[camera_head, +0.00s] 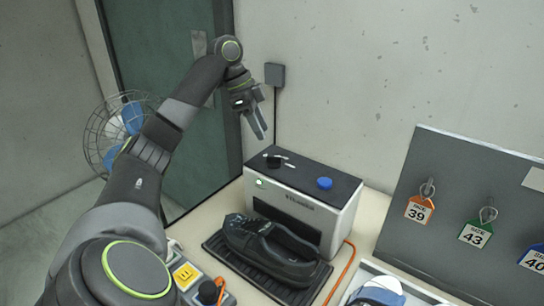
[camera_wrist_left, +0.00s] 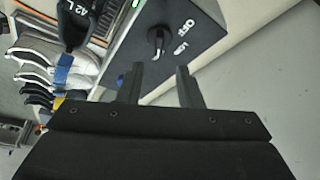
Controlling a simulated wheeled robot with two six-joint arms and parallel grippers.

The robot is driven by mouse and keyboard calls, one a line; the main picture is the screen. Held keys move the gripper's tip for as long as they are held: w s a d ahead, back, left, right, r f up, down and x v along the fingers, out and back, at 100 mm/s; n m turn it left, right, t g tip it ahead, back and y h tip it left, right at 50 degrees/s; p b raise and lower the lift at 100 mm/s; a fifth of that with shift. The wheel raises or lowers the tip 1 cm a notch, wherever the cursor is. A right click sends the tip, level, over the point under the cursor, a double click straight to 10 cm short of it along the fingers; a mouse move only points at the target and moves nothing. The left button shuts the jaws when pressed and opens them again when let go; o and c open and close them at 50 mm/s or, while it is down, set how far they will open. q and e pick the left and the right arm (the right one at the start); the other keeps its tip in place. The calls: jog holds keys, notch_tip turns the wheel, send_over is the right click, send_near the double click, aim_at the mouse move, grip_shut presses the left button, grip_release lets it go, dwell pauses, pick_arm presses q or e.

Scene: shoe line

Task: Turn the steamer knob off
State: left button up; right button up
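The steamer (camera_head: 297,210) is a white box with a black top, standing on the bench below my left gripper. Its black knob (camera_head: 273,161) sits on the left part of the top, beside white markings; a blue round cap (camera_head: 324,183) is to the right. In the left wrist view the knob (camera_wrist_left: 157,40) shows a lever-like grip beside white lettering that reads OFF and a second, unclear label. My left gripper (camera_head: 262,138) is above the knob; in the wrist view its fingers (camera_wrist_left: 159,70) are apart with nothing between them. I cannot see my right gripper.
A black shoe-like object (camera_head: 270,246) lies on a dark tray in front of the steamer. An orange cable runs at its right. A yellow-topped box (camera_head: 186,276) is front left. A grey board (camera_head: 440,230) with numbered tags stands right.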

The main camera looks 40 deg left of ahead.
aim_at(274, 156)
pick_arm(q)
jog(key=p+x, duration=0.1)
jog(key=x, duration=0.7)
jog(key=shift+d+f, duration=0.1)
grip_shut()
